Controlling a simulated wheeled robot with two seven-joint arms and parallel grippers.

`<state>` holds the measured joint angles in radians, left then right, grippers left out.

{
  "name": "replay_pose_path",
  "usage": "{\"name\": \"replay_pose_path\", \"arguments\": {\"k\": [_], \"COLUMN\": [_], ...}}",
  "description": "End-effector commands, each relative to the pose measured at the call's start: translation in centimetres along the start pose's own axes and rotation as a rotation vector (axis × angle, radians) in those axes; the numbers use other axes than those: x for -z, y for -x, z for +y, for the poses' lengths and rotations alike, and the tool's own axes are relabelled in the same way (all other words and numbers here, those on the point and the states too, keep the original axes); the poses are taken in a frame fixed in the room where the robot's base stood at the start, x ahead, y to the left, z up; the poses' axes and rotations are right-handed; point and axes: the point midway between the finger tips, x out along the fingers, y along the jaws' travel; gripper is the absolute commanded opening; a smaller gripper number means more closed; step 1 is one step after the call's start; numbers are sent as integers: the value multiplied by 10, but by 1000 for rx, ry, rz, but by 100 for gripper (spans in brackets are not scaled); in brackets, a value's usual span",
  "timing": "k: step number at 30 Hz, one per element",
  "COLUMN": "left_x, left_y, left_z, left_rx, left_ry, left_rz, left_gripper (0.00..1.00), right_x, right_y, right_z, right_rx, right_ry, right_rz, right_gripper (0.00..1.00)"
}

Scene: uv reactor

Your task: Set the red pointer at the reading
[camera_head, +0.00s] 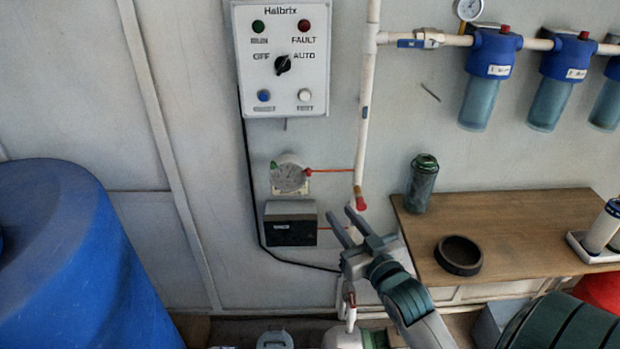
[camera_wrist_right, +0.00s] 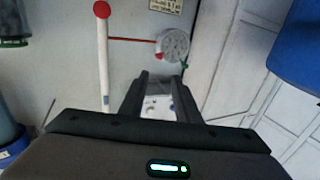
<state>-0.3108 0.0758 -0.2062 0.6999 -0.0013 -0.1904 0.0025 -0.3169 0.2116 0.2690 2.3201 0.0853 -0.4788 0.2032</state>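A round grey dial (camera_head: 289,177) hangs on the wall below the control panel. It also shows upside down in the right wrist view (camera_wrist_right: 174,44). A small red part (camera_head: 307,170) sits at its right edge, where a thin red line meets it. A green part (camera_head: 273,164) sits at its upper left edge. I cannot tell the pointer's exact angle, and any scale marks are too small to read. My right gripper (camera_head: 339,214) is open and empty, below and right of the dial; its fingers also show in the wrist view (camera_wrist_right: 159,78). My left gripper is not in view.
A black-fronted box (camera_head: 290,224) is mounted under the dial. A white pipe (camera_head: 366,110) with a red end runs down the wall to the right. A wooden bench (camera_head: 515,217) carries a dark bottle (camera_head: 422,183) and a black ring (camera_head: 458,255). A blue tank (camera_head: 80,260) fills the left.

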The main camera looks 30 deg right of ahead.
Motion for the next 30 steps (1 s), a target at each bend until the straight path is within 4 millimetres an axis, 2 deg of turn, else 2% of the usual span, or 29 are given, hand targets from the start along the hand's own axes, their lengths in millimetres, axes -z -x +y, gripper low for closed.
{"name": "replay_pose_path", "arguments": {"k": [5, 11, 21, 30], "left_x": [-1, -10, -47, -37], "left_y": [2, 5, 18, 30], "left_z": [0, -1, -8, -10], "left_rx": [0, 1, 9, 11], "left_ry": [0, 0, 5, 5], "left_rz": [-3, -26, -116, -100], "left_gripper": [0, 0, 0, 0], "right_x": [0, 1, 3, 2], "right_y": [-5, -22, -79, -133], "right_z": [0, 0, 0, 0], "right_rx": [0, 0, -1, -1], "right_ry": [0, 0, -1, 0], "right_rz": [1, 1, 1, 0], "right_gripper": [29, 29, 29, 29]}}
